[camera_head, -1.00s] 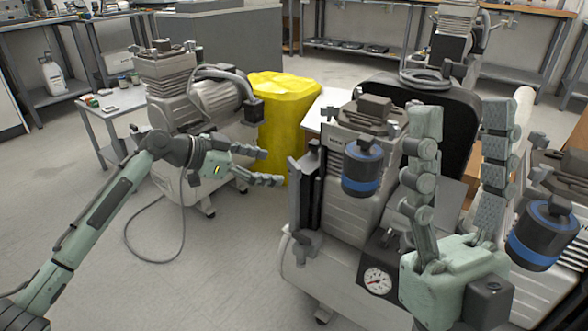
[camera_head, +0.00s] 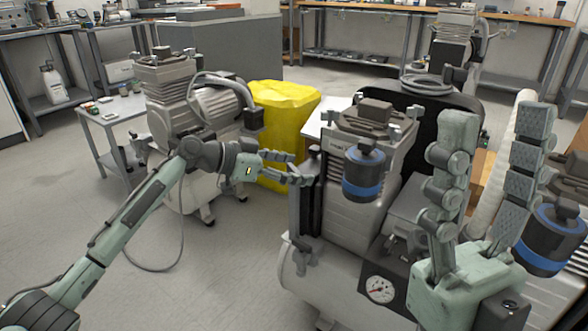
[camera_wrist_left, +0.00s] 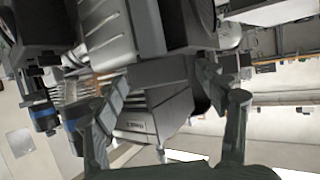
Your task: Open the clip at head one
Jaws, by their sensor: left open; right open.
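The front compressor (camera_head: 335,255) has a finned grey head (camera_head: 350,185) with a dark top part (camera_head: 372,118) and small metal clip-like pieces (camera_head: 394,134) around it. I cannot tell which piece is the clip at head one. A black canister with a blue band (camera_head: 363,178) sits on this head's front. My left gripper (camera_head: 298,168) is open and empty, at the left side of this head near a dark upright part (camera_head: 311,170). In the left wrist view its open fingers (camera_wrist_left: 166,118) frame grey machine parts. My right gripper (camera_head: 495,125) is open and empty, pointing up at the right.
A second blue-banded canister (camera_head: 548,240) stands right of my right gripper. Another compressor (camera_head: 190,110) and a yellow bin (camera_head: 282,105) stand behind my left gripper. A pressure gauge (camera_head: 379,289) is on the front compressor. The floor at left (camera_head: 60,190) is clear.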

